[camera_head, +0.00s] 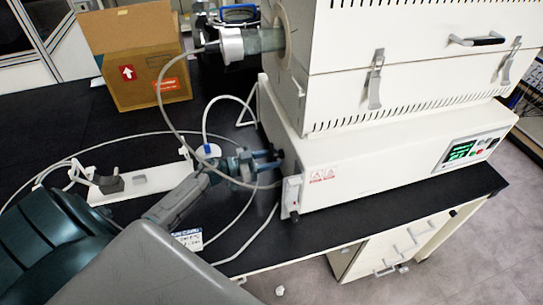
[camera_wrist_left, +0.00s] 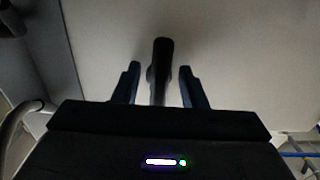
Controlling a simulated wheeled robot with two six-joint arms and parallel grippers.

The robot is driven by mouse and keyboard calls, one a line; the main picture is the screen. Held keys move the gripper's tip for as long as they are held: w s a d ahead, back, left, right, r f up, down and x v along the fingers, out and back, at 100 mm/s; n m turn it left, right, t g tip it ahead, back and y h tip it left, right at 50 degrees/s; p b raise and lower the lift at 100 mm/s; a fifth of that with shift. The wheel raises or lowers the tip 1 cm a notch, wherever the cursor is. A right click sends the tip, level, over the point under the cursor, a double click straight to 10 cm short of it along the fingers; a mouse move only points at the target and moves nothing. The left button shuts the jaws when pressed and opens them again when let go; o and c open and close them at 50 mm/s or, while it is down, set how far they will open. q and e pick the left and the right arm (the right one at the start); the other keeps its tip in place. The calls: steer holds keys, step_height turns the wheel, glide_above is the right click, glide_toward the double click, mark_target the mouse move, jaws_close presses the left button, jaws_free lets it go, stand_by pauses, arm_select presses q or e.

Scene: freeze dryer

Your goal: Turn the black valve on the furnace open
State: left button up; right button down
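The white furnace (camera_head: 365,165) stands on the black bench, with a display panel at its right front. My left gripper (camera_head: 277,160) reaches from the left to the furnace's lower left side, its fingers pointing at the wall. In the left wrist view, the black valve handle (camera_wrist_left: 160,62) stands upright between the two fingers of my left gripper (camera_wrist_left: 159,85). A gap shows on each side of it, so the gripper is open around the handle without visible contact. In the head view the valve is hard to tell from the dark fingertips. My right gripper is not in view.
A cardboard box (camera_head: 150,82) stands at the back left of the bench. Thin hoses (camera_head: 163,95) loop around my left arm. A white bracket-like plate (camera_head: 140,182) lies left of the gripper. A tube with a white end cap (camera_head: 231,46) sticks out above. Bare bench lies at far left.

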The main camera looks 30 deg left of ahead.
arm_select(q)
steer(key=shift+w+d, duration=0.15)
jaws_close()
steer(key=shift+w+m, duration=0.1)
steer(key=shift+m, duration=0.3)
steer(key=m+b, duration=0.1)
steer(key=m, duration=0.2)
steer(key=m+b, duration=0.1)
steer(key=shift+w+a+m+b, duration=0.2)
steer(key=shift+a+m+b, duration=0.1)
steer(key=shift+m, duration=0.1)
steer(key=m+b, duration=0.2)
steer(key=m, duration=0.2)
steer(key=m+b, duration=0.3)
steer(key=m, duration=0.1)
steer(key=r+m+b, duration=0.1)
steer(key=m+b, duration=0.2)
steer(key=m, duration=0.1)
steer(key=shift+w+a, duration=0.15)
steer(key=shift+a, duration=0.1)
steer(key=shift+m, duration=0.4)
